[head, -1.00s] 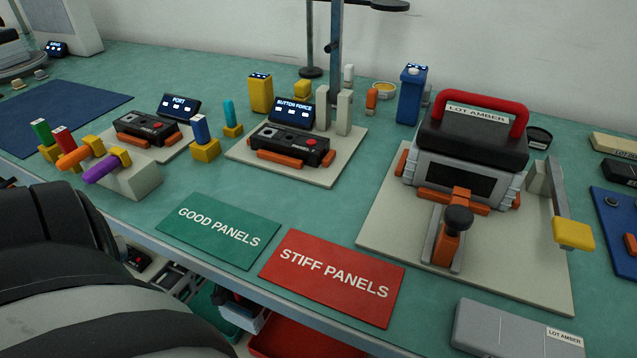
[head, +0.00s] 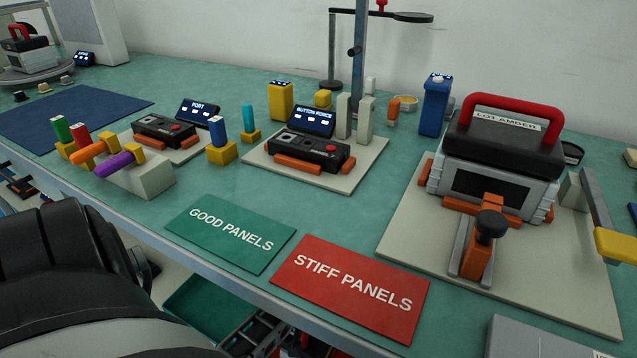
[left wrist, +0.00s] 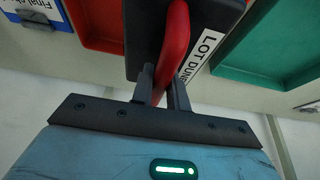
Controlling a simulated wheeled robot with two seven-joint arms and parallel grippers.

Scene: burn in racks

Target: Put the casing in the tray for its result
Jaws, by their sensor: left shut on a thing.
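In the left wrist view my left gripper (left wrist: 162,92) is shut on the red handle (left wrist: 176,45) of a dark casing (left wrist: 150,35) labelled LOT DUNE. Only part of this casing shows. A red tray (left wrist: 97,24) lies beyond it to the left and a green tray (left wrist: 262,52) to the right; the casing is between them in the picture. In the head view a green tray (head: 197,312) shows below the bench edge. Another casing, labelled LOT AMBER (head: 493,152), with a red handle, sits in a fixture on the bench. My right gripper is out of view.
On the bench lie a green GOOD PANELS plate (head: 230,238) and a red STIFF PANELS plate (head: 350,288). Behind them stand the BUTTON FORCE station (head: 303,152) and the PORT station (head: 166,136). A blue mat (head: 65,112) at the left is largely bare.

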